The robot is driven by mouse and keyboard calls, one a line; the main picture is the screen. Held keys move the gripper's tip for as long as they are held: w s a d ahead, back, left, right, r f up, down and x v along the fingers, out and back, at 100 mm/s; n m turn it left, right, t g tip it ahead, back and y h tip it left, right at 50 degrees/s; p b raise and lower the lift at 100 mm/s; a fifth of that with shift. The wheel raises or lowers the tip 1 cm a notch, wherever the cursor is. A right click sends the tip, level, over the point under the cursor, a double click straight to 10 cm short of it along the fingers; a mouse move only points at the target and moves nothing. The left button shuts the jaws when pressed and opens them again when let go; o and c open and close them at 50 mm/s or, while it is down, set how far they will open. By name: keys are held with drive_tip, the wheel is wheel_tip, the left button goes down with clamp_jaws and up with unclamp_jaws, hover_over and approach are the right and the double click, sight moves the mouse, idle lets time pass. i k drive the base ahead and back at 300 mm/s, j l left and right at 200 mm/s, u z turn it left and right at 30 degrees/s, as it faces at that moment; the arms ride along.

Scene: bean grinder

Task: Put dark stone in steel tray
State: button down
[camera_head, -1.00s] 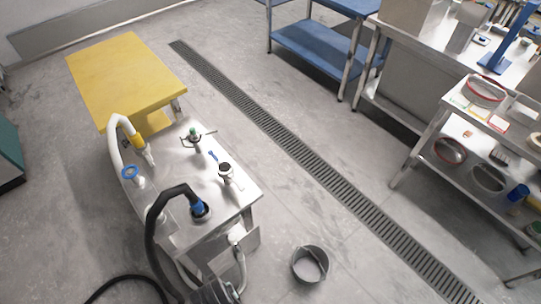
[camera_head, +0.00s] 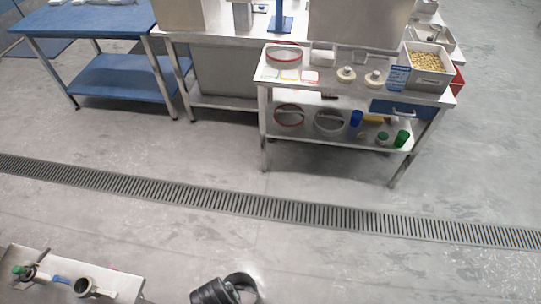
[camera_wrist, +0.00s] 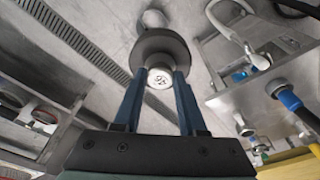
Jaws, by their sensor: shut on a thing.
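In the wrist view my gripper (camera_wrist: 160,80) is shut on a dark round stone (camera_wrist: 160,44). The stone is a dark grey disc with a pale, round metal-looking piece at its near side, between the two blue-grey fingertips. The stone is held up above the floor. In the head view a steel container of beans (camera_head: 428,62) stands at the right end of a steel table. Behind it is a shallow steel tray (camera_head: 437,37) with something lying in it. I cannot tell for sure which of these is the task's steel tray.
The steel table (camera_head: 345,88) also holds a red-rimmed sieve (camera_head: 284,54) and small items, with sieves and cups on its lower shelf. A blue bench (camera_head: 90,22) stands left.

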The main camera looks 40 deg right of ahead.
sight(323, 54)
drive_tip(key=i+z, duration=0.1)
drive_tip(key=z, duration=0.35)
drive_tip(key=i+l+z, duration=0.1)
drive_tip(key=z, duration=0.35)
drive_tip(key=i+z, duration=0.15)
drive_tip(key=z, duration=0.35)
drive_tip(key=i+l+z, duration=0.1)
drive_tip(key=i+z, duration=0.2)
drive_tip(key=z, duration=0.2)
drive_tip(key=i+z, duration=0.3)
drive_tip(key=z, duration=0.15)
drive_tip(key=i+l+u, duration=0.1)
drive_tip(key=i+u, duration=0.25)
drive_tip(key=i+l+u, duration=0.35)
drive_tip(key=i, duration=0.25)
